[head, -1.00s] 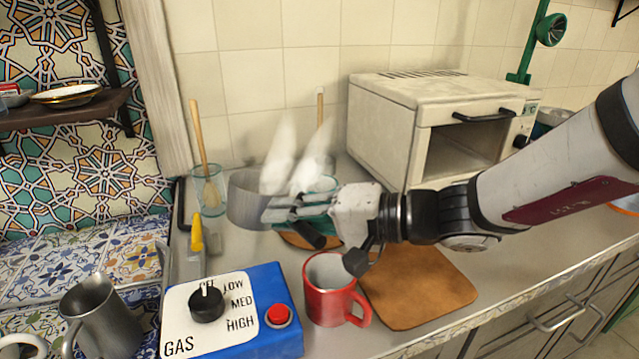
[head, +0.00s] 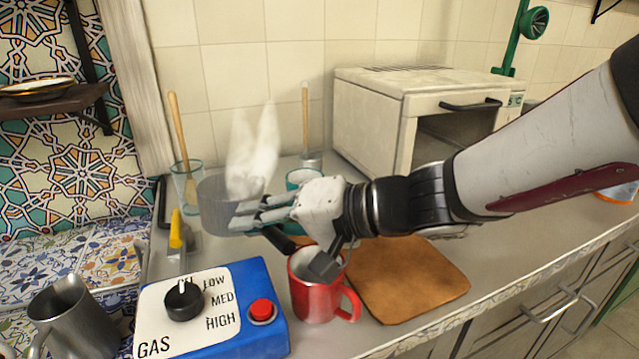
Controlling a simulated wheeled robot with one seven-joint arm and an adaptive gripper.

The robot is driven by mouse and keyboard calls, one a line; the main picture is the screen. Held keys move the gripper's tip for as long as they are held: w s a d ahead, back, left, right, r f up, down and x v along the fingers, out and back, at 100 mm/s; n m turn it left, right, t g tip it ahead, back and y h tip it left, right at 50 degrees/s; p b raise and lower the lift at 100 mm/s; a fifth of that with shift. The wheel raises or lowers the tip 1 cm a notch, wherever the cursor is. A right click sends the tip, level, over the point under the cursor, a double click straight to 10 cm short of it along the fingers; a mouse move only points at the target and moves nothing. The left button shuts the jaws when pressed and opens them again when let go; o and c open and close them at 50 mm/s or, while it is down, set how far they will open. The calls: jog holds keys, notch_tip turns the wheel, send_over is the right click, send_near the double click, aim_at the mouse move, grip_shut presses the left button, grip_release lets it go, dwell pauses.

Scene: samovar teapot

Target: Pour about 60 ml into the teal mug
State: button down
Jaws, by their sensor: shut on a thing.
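The teal mug (head: 301,177) stands on the counter behind my gripper; its rim shows, and my gripper hides much of its body. My gripper (head: 262,216) is shut on a black handle (head: 279,240), which seems to belong to the grey pot (head: 217,208) just left of the fingers. White steam rises above the pot. The pot looks about upright and is left of the teal mug. Its contents, and whether its base touches the counter, cannot be told.
A red mug (head: 314,292) stands in front of my gripper, beside a brown board (head: 410,282). A blue gas control box (head: 262,333) is at front left. A glass with a wooden stick (head: 187,183) stands behind left. A toaster oven (head: 385,115) stands behind right.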

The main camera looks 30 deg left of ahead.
jog(key=shift+s+a+f+n+t+h+b, duration=0.25)
jog(key=shift+s+f+n+t+h+b, duration=0.1)
jog(key=shift+s+n+b, duration=0.3)
jog(key=shift+w, duration=0.1)
jog(key=shift+r, duration=0.15)
dwell(0.5)
